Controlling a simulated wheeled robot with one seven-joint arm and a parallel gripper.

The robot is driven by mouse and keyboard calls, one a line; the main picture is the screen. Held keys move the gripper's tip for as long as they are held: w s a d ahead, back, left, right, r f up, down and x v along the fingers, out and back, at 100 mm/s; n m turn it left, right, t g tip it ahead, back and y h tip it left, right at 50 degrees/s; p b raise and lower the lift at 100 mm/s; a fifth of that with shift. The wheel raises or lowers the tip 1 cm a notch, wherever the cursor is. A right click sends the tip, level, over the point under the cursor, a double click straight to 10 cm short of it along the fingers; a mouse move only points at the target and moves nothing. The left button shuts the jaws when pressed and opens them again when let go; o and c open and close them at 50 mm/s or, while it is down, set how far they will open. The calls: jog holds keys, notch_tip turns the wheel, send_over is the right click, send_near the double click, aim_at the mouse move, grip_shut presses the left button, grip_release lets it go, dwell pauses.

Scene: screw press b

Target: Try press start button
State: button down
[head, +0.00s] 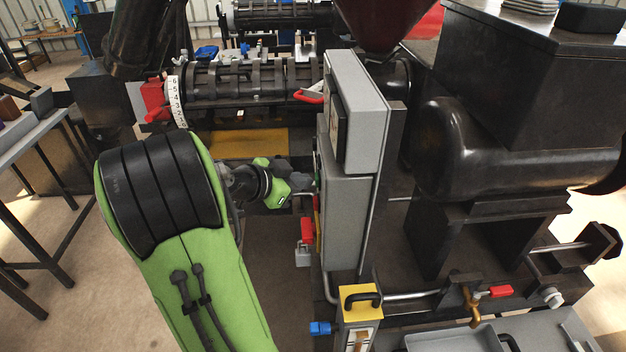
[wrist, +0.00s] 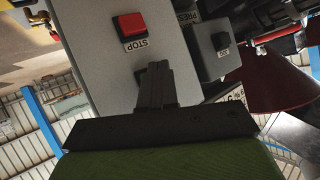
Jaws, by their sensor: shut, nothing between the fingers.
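The control box (head: 345,215) is grey and stands in the middle of the head view, seen edge-on. In the wrist view its face (wrist: 95,50) carries a square red button (wrist: 130,23) labelled STOP. My gripper (wrist: 156,68) is shut and empty, its fingertips at the box face below the STOP label. In the head view my gripper (head: 308,181) reaches the left side of the box. I cannot tell whether the fingertips touch.
A smaller grey box with a dark button (wrist: 221,41) and a PRESS label sits beside the panel. A red-handled lever (head: 309,97) juts out above my gripper. A yellow block with a black handle (head: 360,299) stands lower.

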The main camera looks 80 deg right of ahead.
jog(key=shift+w+a, duration=0.2)
jog(key=shift+w, duration=0.55)
jog(key=shift+w+a, duration=0.2)
jog(key=shift+w, duration=0.6)
jog(key=shift+w+a, duration=0.15)
jog(key=shift+w, duration=0.7)
jog(key=shift+w+a, duration=0.2)
jog(key=shift+w, duration=0.6)
jog(key=shift+w, duration=0.1)
jog(key=w+a+n+t+y, duration=0.1)
jog(key=w+a+n+t, duration=0.45)
jog(key=a, duration=0.25)
jog(key=w+a+n+t+y, duration=0.2)
jog(key=w+a+n+t, duration=0.2)
jog(key=w+a+n, duration=0.4)
jog(key=s+a+n+t+y, duration=0.2)
jog(key=a+n, duration=0.5)
jog(key=a, duration=0.4)
jog(key=s+a+n+t+y, duration=0.2)
jog(key=s+a+n+y, duration=0.2)
jog(key=a+n, duration=0.4)
jog(key=a, duration=0.3)
jog(key=shift+s+a+r, duration=0.2)
jog(key=shift+a, duration=0.15)
